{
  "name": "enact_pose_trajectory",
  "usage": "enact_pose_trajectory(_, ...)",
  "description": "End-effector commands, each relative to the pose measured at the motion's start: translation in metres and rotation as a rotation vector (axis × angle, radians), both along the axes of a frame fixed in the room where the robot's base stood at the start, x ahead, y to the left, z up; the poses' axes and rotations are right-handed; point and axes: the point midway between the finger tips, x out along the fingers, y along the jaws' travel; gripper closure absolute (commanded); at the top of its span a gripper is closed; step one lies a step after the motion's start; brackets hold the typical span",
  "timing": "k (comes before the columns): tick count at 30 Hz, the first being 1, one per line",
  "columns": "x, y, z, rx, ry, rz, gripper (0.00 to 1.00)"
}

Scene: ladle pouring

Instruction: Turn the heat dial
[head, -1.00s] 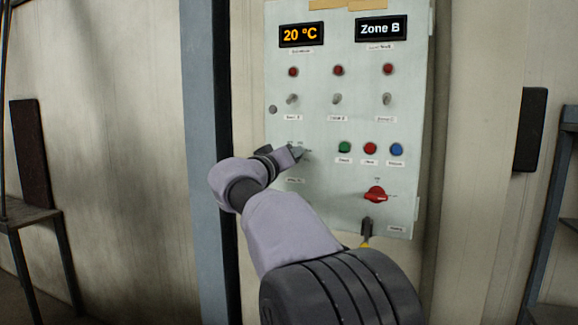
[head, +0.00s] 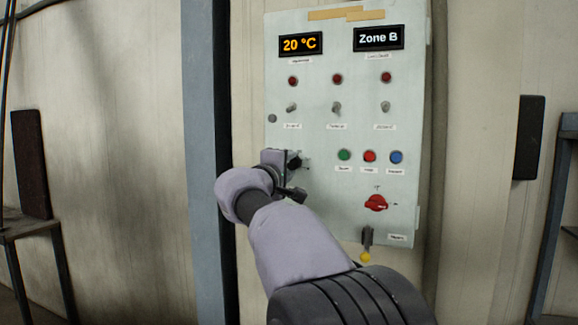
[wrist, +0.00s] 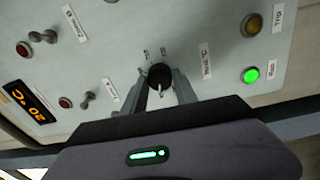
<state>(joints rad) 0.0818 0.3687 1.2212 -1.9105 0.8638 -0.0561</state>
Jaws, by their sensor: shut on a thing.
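The heat dial is a small black knob (wrist: 159,76) on the pale control panel (head: 330,225); it also shows in the head view (head: 293,161), partly behind my gripper. My gripper (wrist: 160,88) is shut on the dial, with one finger on each side of it, seen in the wrist view. In the head view my gripper (head: 286,175) is at the panel's left side, and my wrist hides the panel's lower left. The temperature display (head: 300,44) reads 20 °C in orange.
Right of the dial are green (head: 344,155), red (head: 370,156) and blue (head: 396,157) buttons. A red rotary switch (head: 376,203) and a yellow-tipped lever (head: 366,248) sit below. Toggle switches (head: 336,108) and red lamps are above. A second display (head: 379,37) reads Zone B.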

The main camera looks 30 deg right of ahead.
Motion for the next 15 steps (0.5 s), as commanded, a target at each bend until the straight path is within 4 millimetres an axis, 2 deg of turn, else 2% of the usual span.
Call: enact_pose_trajectory(15,-0.0008,-0.0010,0.0021,-0.322,0.350,0.000,1.00)
